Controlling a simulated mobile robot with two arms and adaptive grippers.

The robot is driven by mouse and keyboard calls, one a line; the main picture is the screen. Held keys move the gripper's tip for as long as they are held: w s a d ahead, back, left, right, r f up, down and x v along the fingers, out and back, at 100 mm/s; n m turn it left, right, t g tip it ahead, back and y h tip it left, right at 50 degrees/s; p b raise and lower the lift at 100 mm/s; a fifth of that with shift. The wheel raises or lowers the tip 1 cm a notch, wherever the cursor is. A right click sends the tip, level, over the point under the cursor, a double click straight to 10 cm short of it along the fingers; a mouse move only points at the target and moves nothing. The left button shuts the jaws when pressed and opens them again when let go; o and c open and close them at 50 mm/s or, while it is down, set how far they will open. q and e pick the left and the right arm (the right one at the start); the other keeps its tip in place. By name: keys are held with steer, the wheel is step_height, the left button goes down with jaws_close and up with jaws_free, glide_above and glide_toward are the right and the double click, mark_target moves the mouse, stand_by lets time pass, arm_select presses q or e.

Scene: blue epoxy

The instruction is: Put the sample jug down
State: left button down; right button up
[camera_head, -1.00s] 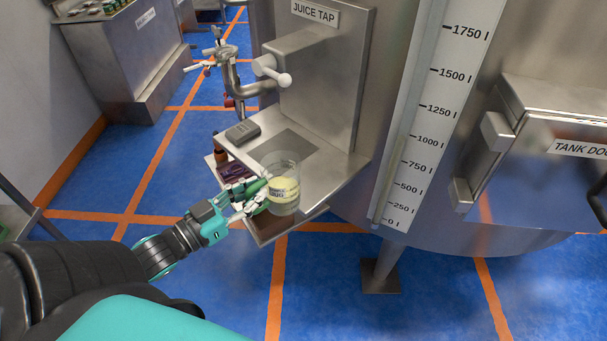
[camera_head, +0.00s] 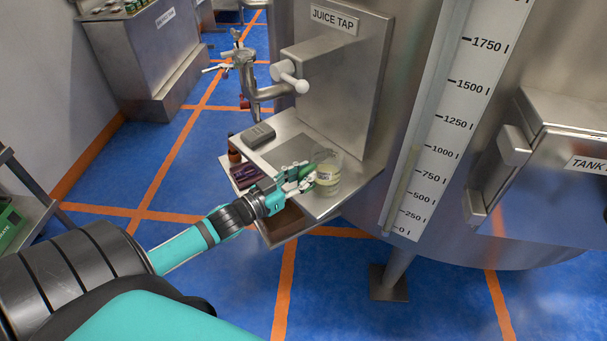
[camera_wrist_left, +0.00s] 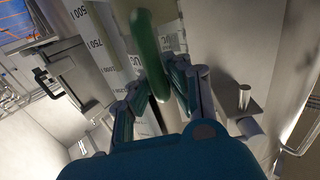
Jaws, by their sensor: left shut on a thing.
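The sample jug (camera_head: 328,175) is a clear cup with a pale yellow label or content and a green handle. It is at the right part of the steel shelf (camera_head: 345,188) under the juice tap (camera_head: 252,82); I cannot tell whether its base touches the shelf. My left gripper (camera_head: 303,176) is shut on its green handle from the left. In the left wrist view the handle (camera_wrist_left: 148,50) stands between the fingers (camera_wrist_left: 155,92), with part of the jug behind it. My right gripper is not in view.
A dark grey device (camera_head: 258,135) lies on the shelf's back left. A lower tray holds a brown bottle (camera_head: 234,156) and purple items (camera_head: 246,176). The tank with its level scale (camera_head: 440,130) stands close to the right. A dark square plate on the shelf is bare.

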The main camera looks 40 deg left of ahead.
arm_select(q)
steer(key=c, duration=1.7)
jaws_free()
steer(key=shift+f, duration=0.1)
steer(key=shift+c, duration=0.2)
steer(key=o, duration=0.4)
steer(key=shift+s, duration=0.1)
steer(key=b+v, duration=0.1)
steer(key=v, duration=1.1)
steer(key=s+a+f+n+g+y, duration=0.2)
steer(key=s+f+g+y, duration=0.15)
steer(key=f, duration=1.25)
steer(key=s+a+f+n+g+y, duration=0.1)
steer(key=s+a+f+g+y, duration=0.3)
steer(key=f, duration=1.1)
steer(key=s+d+f+m+g+h, duration=0.1)
steer(key=s+d+f+g, duration=0.2)
steer(key=s+d+f, duration=0.3)
steer(key=s+d+f+m+g+h, duration=0.1)
steer(key=s+d+f+g, duration=0.2)
steer(key=s+d+f, duration=0.4)
steer(key=s+d+f+m+g+h, duration=0.1)
steer(key=s+d+f+g, duration=0.2)
steer(key=s+d+f, duration=0.3)
steer(key=shift+s+d+f, duration=0.15)
steer(key=shift+s+f, duration=0.65)
steer(key=shift+s, duration=0.1)
steer(key=shift+s+d+f, duration=0.1)
steer(key=shift+s+f, duration=0.7)
steer(key=shift+s, duration=0.1)
